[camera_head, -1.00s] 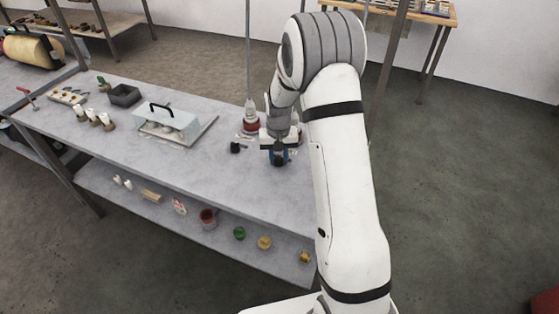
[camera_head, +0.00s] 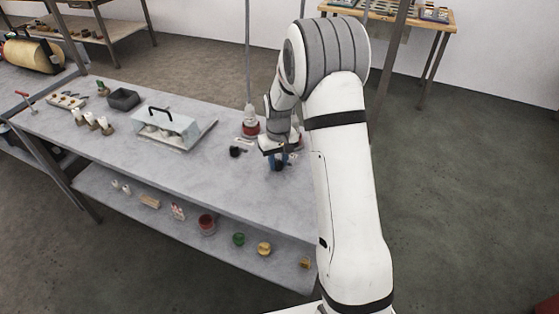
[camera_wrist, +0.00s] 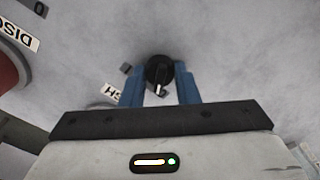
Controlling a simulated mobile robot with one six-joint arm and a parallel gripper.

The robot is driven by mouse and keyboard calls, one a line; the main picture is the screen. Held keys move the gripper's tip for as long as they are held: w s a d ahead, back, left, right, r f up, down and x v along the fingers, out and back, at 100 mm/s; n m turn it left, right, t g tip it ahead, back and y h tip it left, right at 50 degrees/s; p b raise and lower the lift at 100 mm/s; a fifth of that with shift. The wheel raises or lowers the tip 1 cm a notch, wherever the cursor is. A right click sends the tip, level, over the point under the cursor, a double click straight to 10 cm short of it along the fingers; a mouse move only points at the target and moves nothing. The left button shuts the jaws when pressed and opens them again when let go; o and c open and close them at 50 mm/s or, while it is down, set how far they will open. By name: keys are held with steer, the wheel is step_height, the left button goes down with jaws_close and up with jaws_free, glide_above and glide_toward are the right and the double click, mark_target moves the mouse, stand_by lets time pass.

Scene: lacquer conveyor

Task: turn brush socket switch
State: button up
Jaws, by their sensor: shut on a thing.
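The brush socket switch (camera_wrist: 159,69) is a round black knob with a white pointer line, on the grey bench top. In the wrist view its pointer aims down toward my gripper's body. My gripper (camera_wrist: 161,88) has its two blue fingers on either side of the knob and is shut on it. A white label (camera_wrist: 112,94) ending in "SH" lies beside the left finger, the rest of it hidden. In the head view my gripper (camera_head: 279,163) is low over the bench's right part, and the knob is hard to make out there.
A red and white device (camera_head: 250,124) stands close behind my gripper, and a dark knob (camera_head: 236,151) is to its left. A pale box with a black handle (camera_head: 167,128) and a dark tray (camera_head: 123,99) are farther left. Bench space (camera_head: 225,185) in front is clear.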

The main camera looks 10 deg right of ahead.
mark_target(278, 162)
steer(key=shift+s, duration=0.1)
steer(key=o, duration=1)
steer(key=shift+r+b, duration=0.35)
steer(key=shift+r, duration=3.55)
